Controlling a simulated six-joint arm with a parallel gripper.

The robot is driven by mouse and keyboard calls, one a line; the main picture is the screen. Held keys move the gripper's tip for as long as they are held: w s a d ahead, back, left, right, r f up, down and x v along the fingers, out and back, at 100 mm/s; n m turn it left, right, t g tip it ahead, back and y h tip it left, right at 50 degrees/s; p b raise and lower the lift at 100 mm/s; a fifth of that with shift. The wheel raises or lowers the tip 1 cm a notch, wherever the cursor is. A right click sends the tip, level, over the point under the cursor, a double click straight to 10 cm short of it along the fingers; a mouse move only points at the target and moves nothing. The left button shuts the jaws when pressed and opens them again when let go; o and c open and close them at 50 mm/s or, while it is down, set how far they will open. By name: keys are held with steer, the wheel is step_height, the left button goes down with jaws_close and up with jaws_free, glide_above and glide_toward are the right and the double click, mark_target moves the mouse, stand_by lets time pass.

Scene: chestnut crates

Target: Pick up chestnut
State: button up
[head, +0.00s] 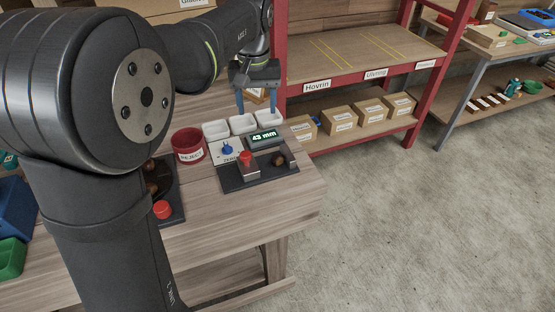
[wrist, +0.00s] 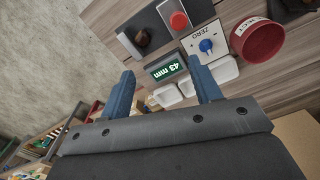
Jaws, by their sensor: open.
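A brown chestnut (head: 280,160) sits on the dark measuring device (head: 235,183) at the right end of the bench; it also shows in the wrist view (wrist: 143,38). The device's display (head: 265,139) reads 43 mm. More chestnuts (head: 151,188) lie on a dark plate to the left, partly hidden by my arm. My gripper (head: 255,110) is open and empty, its blue fingers apart, above and behind the device near the white trays. The fingers also show in the wrist view (wrist: 161,70), with the display between and beyond them.
A red REJECT bin (head: 188,145) and several white trays (head: 243,124) stand behind the device. A blue knob (head: 227,149) is on the ZERO plate, and a red button (head: 246,156) is on the device. A red-framed shelf (head: 330,70) with cardboard boxes stands beyond the bench.

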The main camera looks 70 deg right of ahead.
steer(key=f+n, duration=0.1)
steer(key=n, duration=0.3)
steer(key=n+g+h, duration=0.3)
steer(key=n, duration=1.3)
glide_above(275, 157)
steer(key=w+a, duration=0.2)
steer(key=w, duration=0.1)
steer(key=f, duration=1.3)
steer(key=shift+s+d+f, duration=0.1)
steer(key=shift+s+d, duration=0.1)
steer(key=shift+s+x, duration=0.2)
steer(key=shift+x, duration=1.3)
steer(key=shift+s+x, duration=0.15)
steer(key=shift+x, duration=1.4)
steer(key=shift+a+g, duration=0.1)
steer(key=shift+g, duration=0.2)
steer(key=c, duration=1)
